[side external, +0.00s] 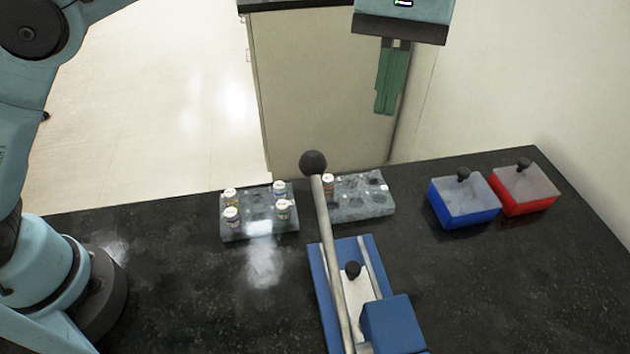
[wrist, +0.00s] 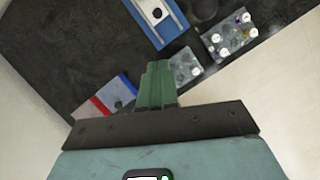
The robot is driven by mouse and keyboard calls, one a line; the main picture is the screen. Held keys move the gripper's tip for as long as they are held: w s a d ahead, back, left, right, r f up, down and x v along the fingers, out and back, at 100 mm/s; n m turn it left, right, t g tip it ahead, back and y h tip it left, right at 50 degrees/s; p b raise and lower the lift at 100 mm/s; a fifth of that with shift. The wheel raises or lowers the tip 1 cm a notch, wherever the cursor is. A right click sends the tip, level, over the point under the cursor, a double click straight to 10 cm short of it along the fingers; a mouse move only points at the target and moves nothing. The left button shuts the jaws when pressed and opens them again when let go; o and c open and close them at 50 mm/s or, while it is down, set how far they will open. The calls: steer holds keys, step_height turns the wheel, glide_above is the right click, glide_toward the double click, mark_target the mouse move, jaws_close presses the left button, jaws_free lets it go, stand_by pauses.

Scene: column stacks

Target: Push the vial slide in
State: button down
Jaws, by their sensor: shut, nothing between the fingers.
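The vial slide (side external: 357,292) is a pale plate with a black knob (side external: 352,269), lying between the rails of a blue press (side external: 318,285). Its near end meets a blue block (side external: 393,324). A long grey lever (side external: 329,235) with a dark ball end rises across the press and hides part of it. The slide also shows at the top of the wrist view (wrist: 151,12). My gripper (side external: 386,108) has green fingers, shut and empty, raised high beyond the far table edge in the side view. It touches nothing.
A left rack (side external: 259,227) holds several capped vials. A right rack (side external: 360,207) holds one visible vial at its left end. Blue (side external: 464,211) and red (side external: 523,198) knobbed boxes stand at the right. The dark table is clear between press and boxes.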

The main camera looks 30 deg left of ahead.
step_height(320, 180, down, 9)
glide_toward(363, 283)
steer(key=w+a+f, duration=0.1)
steer(key=f, duration=0.1)
steer(key=w+a+f, duration=0.1)
steer(key=w+a, duration=0.1)
steer(key=shift+w+a+f, duration=0.15)
steer(key=shift+w+f, duration=0.1)
steer(key=shift+f, duration=0.1)
steer(key=shift+s+d, duration=0.2)
steer(key=shift+s, duration=0.4)
steer(key=shift+s+d, duration=0.2)
steer(key=shift+s, duration=0.4)
steer(key=shift+s+d, duration=0.2)
steer(key=shift+s, duration=0.45)
steer(key=shift+s+d, duration=1.5)
